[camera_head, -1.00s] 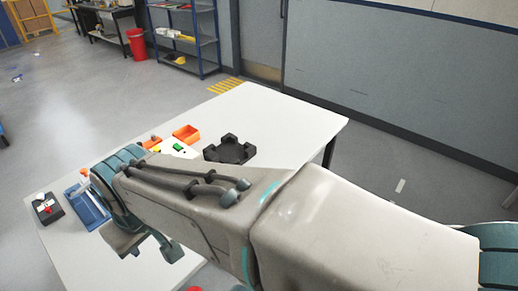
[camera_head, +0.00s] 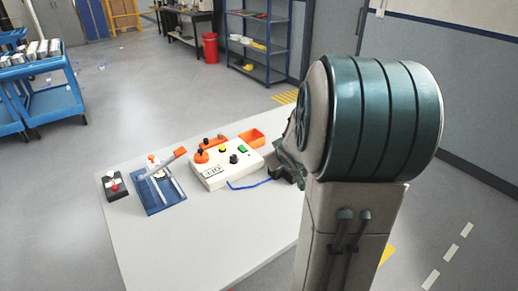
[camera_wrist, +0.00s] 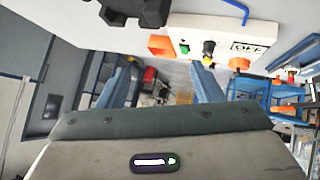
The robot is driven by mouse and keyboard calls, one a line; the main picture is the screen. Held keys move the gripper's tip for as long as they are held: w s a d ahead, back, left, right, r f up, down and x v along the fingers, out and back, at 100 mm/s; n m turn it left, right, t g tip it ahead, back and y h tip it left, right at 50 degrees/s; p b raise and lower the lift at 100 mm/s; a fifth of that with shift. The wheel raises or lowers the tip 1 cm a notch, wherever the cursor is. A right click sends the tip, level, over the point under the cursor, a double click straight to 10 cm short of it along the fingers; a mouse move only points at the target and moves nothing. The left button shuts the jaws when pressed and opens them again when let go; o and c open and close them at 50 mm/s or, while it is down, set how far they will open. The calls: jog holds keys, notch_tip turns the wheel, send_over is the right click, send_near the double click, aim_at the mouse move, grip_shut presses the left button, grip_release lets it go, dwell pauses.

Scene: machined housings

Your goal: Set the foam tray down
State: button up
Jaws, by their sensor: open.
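The foam tray (camera_head: 285,176) is black and lies on the white table, mostly hidden behind my arm in the head view. In the wrist view part of the black foam tray (camera_wrist: 140,12) shows at the top edge, cut off by the frame. My gripper (camera_wrist: 155,66) has its two fingers wide apart, with nothing between them. The fingers are apart from the tray. In the head view I cannot make out my fingers behind the arm.
A white control box (camera_head: 220,168) with buttons and a blue cable (camera_head: 250,185) stands left of the tray. An orange bin (camera_head: 251,137), a blue fixture (camera_head: 161,195) and a small black box (camera_head: 114,186) share the white table (camera_head: 215,235). The table's front is clear.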

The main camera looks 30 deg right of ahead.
jog(key=d+f+t+y+b, duration=0.2)
jog(key=d+f+t+y, duration=0.25)
jog(key=d+f, duration=0.4)
jog(key=shift+n+g+y, duration=0.25)
jog(key=shift+n+y, duration=0.1)
jog(key=shift+n, duration=0.05)
jog(key=x, duration=0.7)
jog(key=shift+a+f+p, duration=0.35)
jog(key=shift+f+p, duration=0.05)
jog(key=shift+r+p+x, duration=0.1)
jog(key=shift+p+x, duration=0.2)
jog(key=shift+x, duration=1.25)
jog(key=shift+r+p+x, duration=0.15)
jog(key=shift+p+x, duration=0.15)
jog(key=shift+x, duration=1.3)
jog(key=shift+w+d, duration=0.1)
jog(key=c, duration=1.2)
jog(key=shift+o, duration=0.2)
jog(key=shift+r, duration=0.1)
